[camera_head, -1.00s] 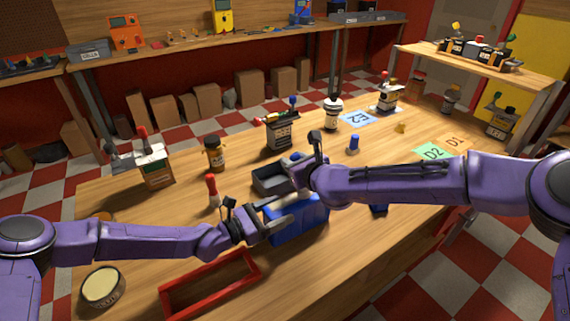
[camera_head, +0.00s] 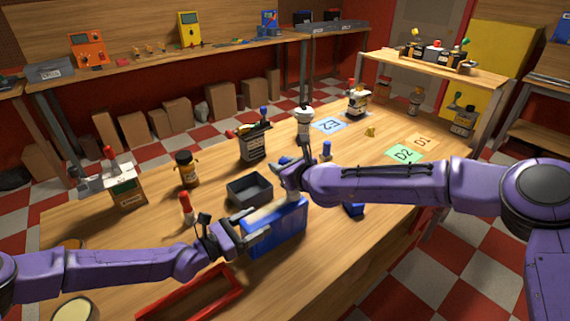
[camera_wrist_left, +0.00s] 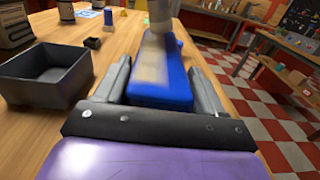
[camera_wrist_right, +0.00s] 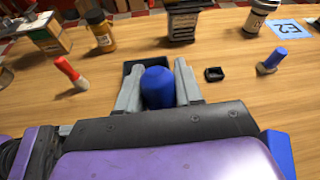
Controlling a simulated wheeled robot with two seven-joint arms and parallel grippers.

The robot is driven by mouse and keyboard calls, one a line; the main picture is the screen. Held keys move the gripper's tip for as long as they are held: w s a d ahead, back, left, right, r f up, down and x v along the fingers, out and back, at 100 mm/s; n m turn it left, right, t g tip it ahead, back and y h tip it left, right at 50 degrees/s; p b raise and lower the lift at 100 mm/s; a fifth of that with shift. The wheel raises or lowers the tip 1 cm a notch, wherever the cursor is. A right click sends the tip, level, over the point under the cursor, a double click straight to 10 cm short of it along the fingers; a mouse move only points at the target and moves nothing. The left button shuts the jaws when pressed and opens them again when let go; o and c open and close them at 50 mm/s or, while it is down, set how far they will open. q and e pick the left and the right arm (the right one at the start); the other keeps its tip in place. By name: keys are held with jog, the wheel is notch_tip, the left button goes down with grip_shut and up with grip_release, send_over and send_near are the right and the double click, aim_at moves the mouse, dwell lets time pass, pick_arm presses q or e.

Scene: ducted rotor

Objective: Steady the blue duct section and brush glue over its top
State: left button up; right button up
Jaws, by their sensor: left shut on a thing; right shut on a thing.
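The blue duct section (camera_head: 278,232) lies on the workbench in the middle of the head view. A pale beige strip runs along its top, blurred in the left wrist view (camera_wrist_left: 152,68). My left gripper (camera_head: 243,234) is shut on the duct's left end, with a finger along each side. My right gripper (camera_head: 292,177) is above the duct, shut on the blue-ended brush (camera_wrist_right: 158,88). The brush's blue end points up between the fingers. In the head view the right gripper and arm hide most of the brush, so its contact with the top is unclear.
A dark grey bin (camera_head: 249,191) stands just behind the duct. A red open frame (camera_head: 190,300) lies in front. A small blue cylinder (camera_head: 326,150) stands behind my right arm.

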jog(key=shift+s+a, duration=4.35)
jog(key=shift+a, duration=2)
notch_tip(320, 180, up, 8)
jog(key=shift+s+a, duration=0.1)
